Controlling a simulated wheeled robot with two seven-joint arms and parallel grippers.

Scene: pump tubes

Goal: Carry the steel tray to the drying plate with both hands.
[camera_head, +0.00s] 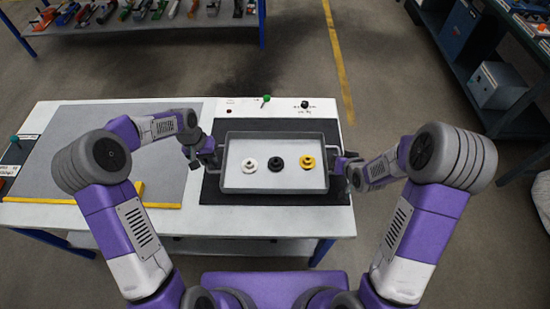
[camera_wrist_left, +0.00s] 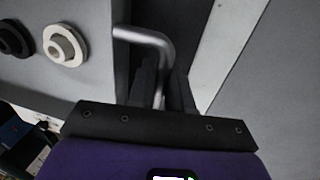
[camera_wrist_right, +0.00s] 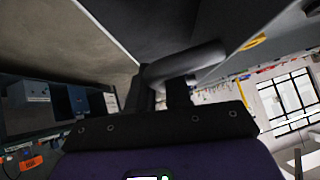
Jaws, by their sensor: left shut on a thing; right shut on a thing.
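The steel tray (camera_head: 305,182) is grey and rectangular, over the dark mat on the right half of the bench in the head view. A white part (camera_head: 249,165), a black part (camera_head: 277,162) and a yellow part (camera_head: 306,162) stand in a row in it. My left gripper (camera_head: 213,157) is shut on the tray's left handle, which shows in the left wrist view (camera_wrist_left: 150,38). My right gripper (camera_head: 345,163) is shut on the right handle, seen in the right wrist view (camera_wrist_right: 185,66). I cannot tell whether the tray touches the mat, or which surface is the drying plate.
The dark mat (camera_head: 225,196) shows around the tray. A grey panel (camera_head: 80,150) with a yellow front strip (camera_head: 165,205) covers the bench's left half. A green knob (camera_head: 265,100) and a black knob (camera_head: 305,104) stand behind the tray. Shelves (camera_head: 500,85) stand at the right.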

